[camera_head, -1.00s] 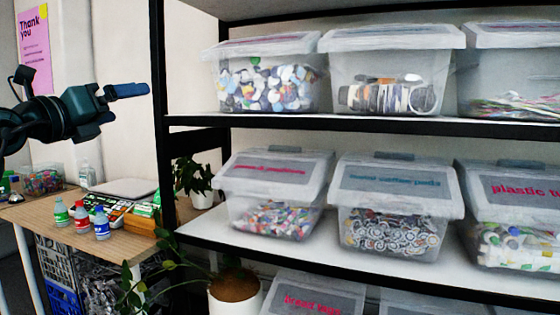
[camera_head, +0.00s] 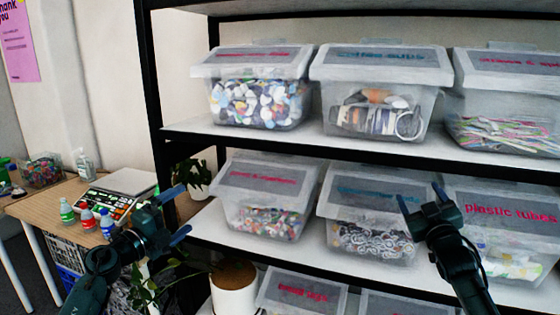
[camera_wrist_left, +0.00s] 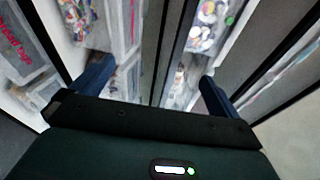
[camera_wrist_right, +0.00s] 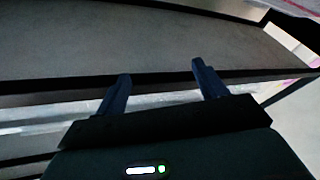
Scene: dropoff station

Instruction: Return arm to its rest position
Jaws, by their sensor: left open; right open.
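My left gripper (camera_head: 178,214) is open and empty in the head view. It is in front of the shelf's left post and the side table. Its two blue fingers stand apart in the left wrist view (camera_wrist_left: 152,85), with shelf bins beyond them. My right gripper (camera_head: 421,196) is open and empty in front of the middle shelf, before the gap between two bins. Its fingers stand apart in the right wrist view (camera_wrist_right: 160,80), with a dark shelf edge and a grey surface beyond. I cannot tell how far either gripper is from the shelf.
A black-framed shelf (camera_head: 290,139) holds several lidded clear bins, one labelled plastic tubes (camera_head: 505,215). A wooden table (camera_head: 40,207) at left carries small bottles (camera_head: 66,212) and a scale (camera_head: 125,183).

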